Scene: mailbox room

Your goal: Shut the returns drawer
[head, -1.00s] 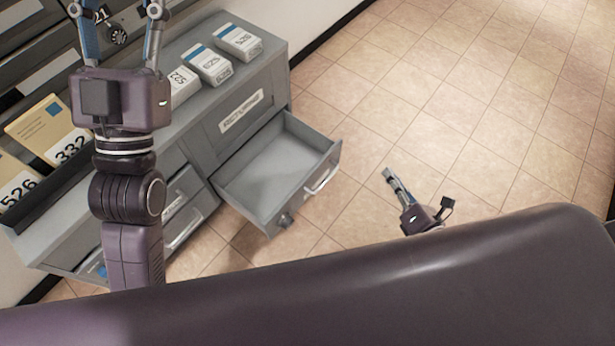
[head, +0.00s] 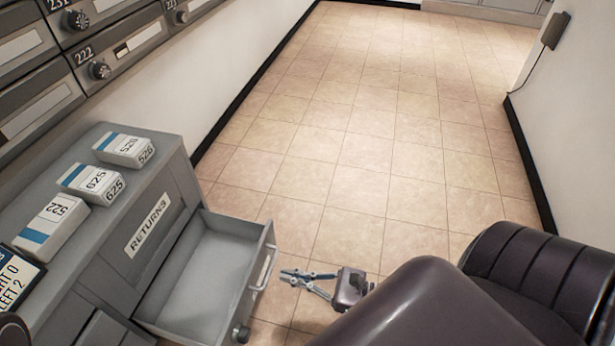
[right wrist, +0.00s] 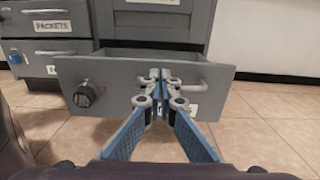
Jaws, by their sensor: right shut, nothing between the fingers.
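The grey returns drawer (head: 205,290) is pulled out of its cabinet and looks empty, with a bar handle (head: 264,268) and a round knob (head: 241,334) on its front. My right gripper (head: 284,276) is just outside the drawer front, pointing at it near the handle. My left gripper is out of view.
The grey cabinet carries a RETURNS label (head: 147,224) above the drawer. Several white numbered boxes, one marked 625 (head: 92,183), stand on its top. Mailboxes line the left wall. The tiled floor (head: 380,150) beyond the drawer is clear.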

